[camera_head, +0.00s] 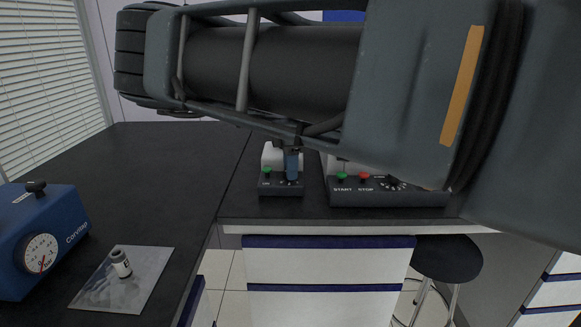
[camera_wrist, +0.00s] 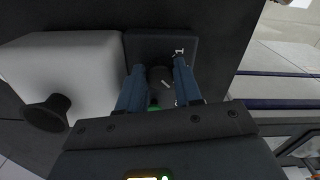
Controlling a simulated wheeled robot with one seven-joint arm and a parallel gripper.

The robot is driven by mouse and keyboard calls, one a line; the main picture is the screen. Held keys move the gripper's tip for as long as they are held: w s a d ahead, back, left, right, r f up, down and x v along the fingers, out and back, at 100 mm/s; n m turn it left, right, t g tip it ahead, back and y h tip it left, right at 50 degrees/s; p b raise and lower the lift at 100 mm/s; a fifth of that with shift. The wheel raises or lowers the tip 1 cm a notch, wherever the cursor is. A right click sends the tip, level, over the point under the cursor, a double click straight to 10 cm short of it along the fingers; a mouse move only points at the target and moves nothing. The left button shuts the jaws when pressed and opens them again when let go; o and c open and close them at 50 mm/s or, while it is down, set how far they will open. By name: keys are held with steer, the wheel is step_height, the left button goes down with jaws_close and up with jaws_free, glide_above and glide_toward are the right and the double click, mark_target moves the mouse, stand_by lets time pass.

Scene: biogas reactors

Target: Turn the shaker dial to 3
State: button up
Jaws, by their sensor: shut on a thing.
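The shaker (camera_head: 267,160) is a small unit with a white body and a dark front panel, standing on the bench at centre. In the wrist view its white body (camera_wrist: 85,65) carries a black cup on top. Its dial (camera_wrist: 158,76) is a dark knob with small white marks around it. My gripper (camera_head: 290,172) reaches down onto the panel. In the wrist view the two blue fingers of my gripper (camera_wrist: 159,80) stand on either side of the dial, shut on it. The setting cannot be read. The fingers mostly hide the dial in the head view.
A larger START/STOP control panel (camera_head: 385,198) stands right of the shaker. A dark stool (camera_head: 446,260) stands below the bench. The left bench is mostly clear.

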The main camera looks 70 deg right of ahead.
steer(key=o, duration=1)
steer(key=shift+o, duration=0.2)
steer(key=shift+n, duration=0.3)
